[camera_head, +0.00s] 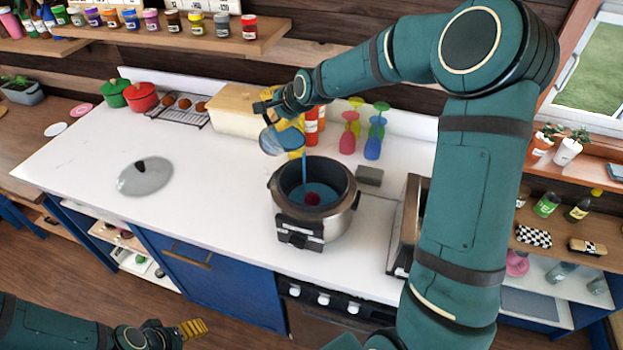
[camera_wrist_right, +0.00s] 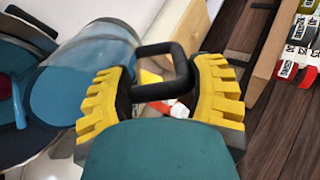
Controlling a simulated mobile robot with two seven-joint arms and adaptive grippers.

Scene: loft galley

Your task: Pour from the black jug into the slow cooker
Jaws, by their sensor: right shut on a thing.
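The jug (camera_head: 269,141) has a clear body with blue liquid and a black handle. It is tilted above the slow cooker (camera_head: 327,225), at its back left. A blue stream falls from the jug into the open pot, where blue liquid and a dark red thing (camera_head: 312,198) show. My right gripper (camera_head: 287,127) is shut on the jug's black handle; in the right wrist view the handle (camera_wrist_right: 165,62) sits between the yellow fingers. My left gripper (camera_head: 182,331) is low at the front left, away from the counter; its opening is unclear.
A glass lid (camera_head: 145,177) lies on the white counter to the left, with free counter around it. Colored goblets (camera_head: 351,132) and a wooden box (camera_head: 222,108) stand behind. A grey block (camera_head: 369,175) and a toaster-like appliance (camera_head: 404,225) are right of the cooker.

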